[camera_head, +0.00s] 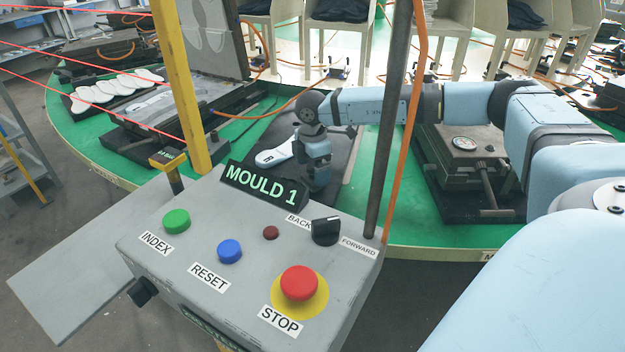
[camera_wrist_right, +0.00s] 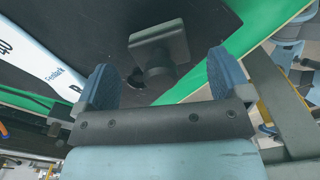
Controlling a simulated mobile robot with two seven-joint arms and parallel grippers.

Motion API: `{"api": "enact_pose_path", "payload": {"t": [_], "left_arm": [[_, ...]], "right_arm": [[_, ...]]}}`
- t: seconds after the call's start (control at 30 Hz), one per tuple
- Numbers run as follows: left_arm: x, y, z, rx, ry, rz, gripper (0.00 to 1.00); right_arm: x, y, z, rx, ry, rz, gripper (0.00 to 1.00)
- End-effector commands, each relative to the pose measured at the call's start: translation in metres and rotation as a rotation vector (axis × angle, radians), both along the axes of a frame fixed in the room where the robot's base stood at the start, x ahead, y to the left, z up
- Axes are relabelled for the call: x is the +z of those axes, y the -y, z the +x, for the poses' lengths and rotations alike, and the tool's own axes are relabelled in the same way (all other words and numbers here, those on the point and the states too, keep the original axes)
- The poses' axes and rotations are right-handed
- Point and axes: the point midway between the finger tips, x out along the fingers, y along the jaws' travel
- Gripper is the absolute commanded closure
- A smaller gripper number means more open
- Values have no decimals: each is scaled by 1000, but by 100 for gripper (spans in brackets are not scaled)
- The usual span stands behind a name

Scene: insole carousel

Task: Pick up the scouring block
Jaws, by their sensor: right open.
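The scouring block (camera_wrist_right: 150,43) appears to be the dark grey block with a rounded knob in the right wrist view. It is by the dark plate, ahead of and between my right gripper's two blue fingers. My right gripper (camera_head: 318,184) is open and points down over the dark plate in the head view. In the head view the block is not distinguishable, apparently hidden by the gripper or the console. My left gripper is not in view.
A white insole (camera_head: 275,156) lies left of my right gripper on the dark plate (camera_head: 345,141). The MOULD 1 console (camera_head: 190,262) and its posts stand in front. A metal mould with a gauge (camera_head: 464,143) sits to the right on the green carousel (camera_head: 405,225).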

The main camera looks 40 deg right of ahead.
Motion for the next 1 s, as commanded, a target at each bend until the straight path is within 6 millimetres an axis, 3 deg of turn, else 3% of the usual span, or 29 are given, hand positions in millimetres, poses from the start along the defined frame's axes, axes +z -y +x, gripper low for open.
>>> {"api": "enact_pose_path", "payload": {"t": [0.13, 0.43, 0.7, 1.0], "left_arm": [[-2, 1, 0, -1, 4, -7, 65], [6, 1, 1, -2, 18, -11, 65], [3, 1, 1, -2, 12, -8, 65], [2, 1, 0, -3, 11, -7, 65]], "right_arm": [[-21, 0, 0, -1, 0, -1, 4], [-25, 0, -1, -1, 0, -1, 4], [-25, 0, 0, -1, 0, -1, 63], [-25, 0, 0, -1, 1, 0, 67]]}}
